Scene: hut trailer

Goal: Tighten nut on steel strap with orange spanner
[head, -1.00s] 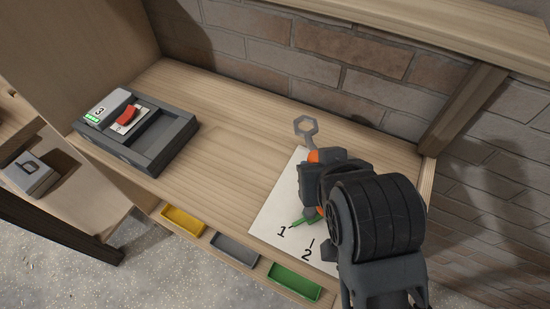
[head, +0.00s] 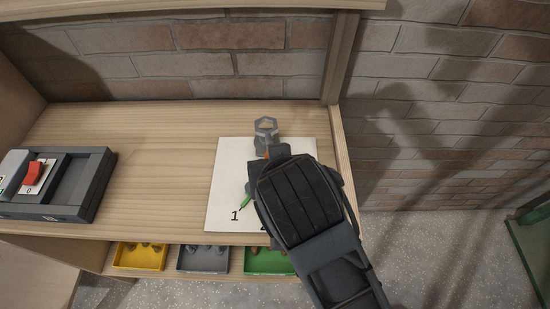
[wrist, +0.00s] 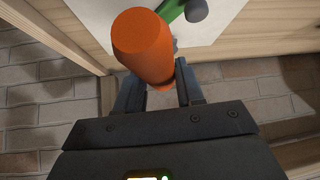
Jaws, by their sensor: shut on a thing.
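The orange spanner shows in the head view as a grey six-sided ring head (head: 266,124) above a sliver of orange handle. Its orange handle (wrist: 143,45) fills the upper middle of the wrist view. My gripper (wrist: 160,86) is shut on the handle, with one finger on each side. In the head view, my wrist and arm cover most of the handle. The ring head points toward the brick wall, over the far part of a white sheet (head: 225,170). I cannot make out the nut or the steel strap.
A green-handled item (head: 243,206) lies on the sheet beside a printed 1. A dark grey box with a red switch (head: 35,173) stands at left. Yellow (head: 140,257), grey (head: 203,260) and green (head: 262,263) trays line the front. The bench middle is clear; brick wall stands behind.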

